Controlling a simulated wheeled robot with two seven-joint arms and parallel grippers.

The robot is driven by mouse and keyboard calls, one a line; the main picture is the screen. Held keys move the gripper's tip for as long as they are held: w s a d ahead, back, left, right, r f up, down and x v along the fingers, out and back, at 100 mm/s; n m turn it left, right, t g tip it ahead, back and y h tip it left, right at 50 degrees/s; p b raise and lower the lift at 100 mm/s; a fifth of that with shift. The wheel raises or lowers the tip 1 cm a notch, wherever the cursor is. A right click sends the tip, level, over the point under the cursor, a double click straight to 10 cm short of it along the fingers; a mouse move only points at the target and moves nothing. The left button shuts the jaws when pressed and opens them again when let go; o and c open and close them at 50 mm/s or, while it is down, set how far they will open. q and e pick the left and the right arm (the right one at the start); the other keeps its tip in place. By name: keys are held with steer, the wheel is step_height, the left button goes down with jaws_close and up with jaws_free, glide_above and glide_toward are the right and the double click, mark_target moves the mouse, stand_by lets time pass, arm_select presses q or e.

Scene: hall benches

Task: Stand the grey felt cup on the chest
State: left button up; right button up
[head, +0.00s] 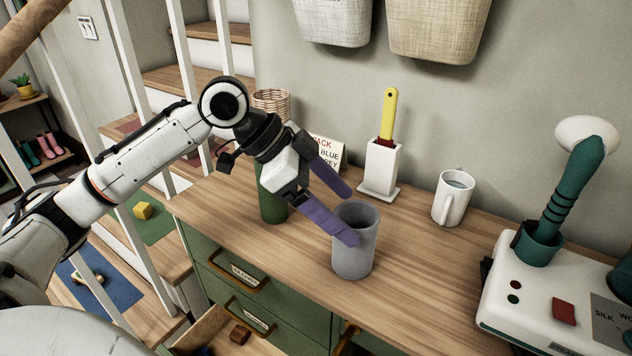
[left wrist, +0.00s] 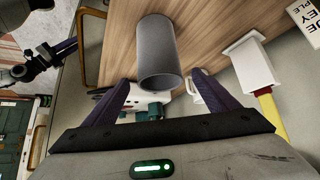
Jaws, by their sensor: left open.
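The grey felt cup (head: 353,255) stands upright on the wooden top of the green chest (head: 300,258), near its front edge. It also shows in the left wrist view (left wrist: 158,45), with its mouth towards the camera. My left gripper (head: 350,214) is open at the cup's rim. One purple finger overlaps the cup's near side in the head view and the other is at its far side. In the left wrist view the cup lies between the fingers; I cannot tell if they touch it. What looks like my right gripper (left wrist: 64,46) shows small at the left there, its jaws unclear.
A green cylinder (head: 272,205) stands left of the cup, partly behind my gripper. A white holder (head: 380,168) with a yellow-handled tool, a white mug (head: 452,200) and a white machine (head: 525,300) stand behind and right. A drawer (head: 225,335) is open below.

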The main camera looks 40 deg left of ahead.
arm_select(q)
steer(key=v, duration=1)
steer(key=shift+b, duration=0.4)
